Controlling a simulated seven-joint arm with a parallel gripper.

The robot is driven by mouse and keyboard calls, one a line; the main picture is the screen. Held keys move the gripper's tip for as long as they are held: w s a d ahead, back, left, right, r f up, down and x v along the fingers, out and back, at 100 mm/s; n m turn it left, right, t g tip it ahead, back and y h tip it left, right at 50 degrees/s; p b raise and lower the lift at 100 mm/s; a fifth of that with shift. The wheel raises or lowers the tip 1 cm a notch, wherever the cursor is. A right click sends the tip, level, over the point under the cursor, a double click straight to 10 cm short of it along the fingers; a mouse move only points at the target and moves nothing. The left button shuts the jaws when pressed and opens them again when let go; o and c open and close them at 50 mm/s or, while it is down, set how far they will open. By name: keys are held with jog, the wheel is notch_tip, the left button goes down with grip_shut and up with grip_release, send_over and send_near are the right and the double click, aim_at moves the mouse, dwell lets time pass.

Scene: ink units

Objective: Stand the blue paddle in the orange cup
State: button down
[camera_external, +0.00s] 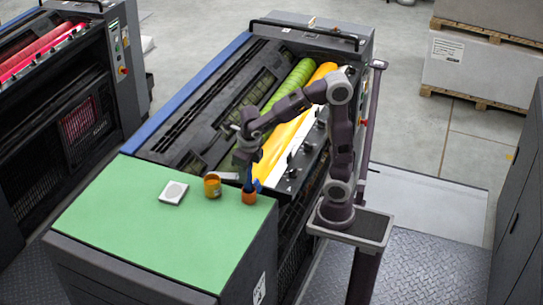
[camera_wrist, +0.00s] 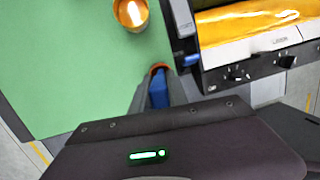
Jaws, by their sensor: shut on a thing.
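The orange cup (camera_external: 249,198) stands near the right edge of the green top. In the wrist view only part of its rim (camera_wrist: 159,66) shows beyond the fingers. The blue paddle (camera_external: 249,181) is upright directly over this cup, its lower end at the cup's mouth. I cannot tell how far it reaches inside. In the wrist view the blue paddle (camera_wrist: 158,92) sits between the two fingers. My gripper (camera_wrist: 158,88) is shut on it; in the external view my gripper (camera_external: 248,166) is above the cup, its fingers small and partly hidden.
An amber cup (camera_external: 212,187) stands just left of the orange cup; it also shows in the wrist view (camera_wrist: 130,13). A white square block (camera_external: 173,193) lies farther left on the green top (camera_external: 130,215). The machine with yellow and green rollers (camera_external: 290,85) rises behind.

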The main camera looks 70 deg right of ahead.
jog(key=shift+f, duration=0.6)
jog(key=c, duration=1.2)
grip_release()
jog(key=v, duration=0.7)
jog(key=shift+r, duration=0.1)
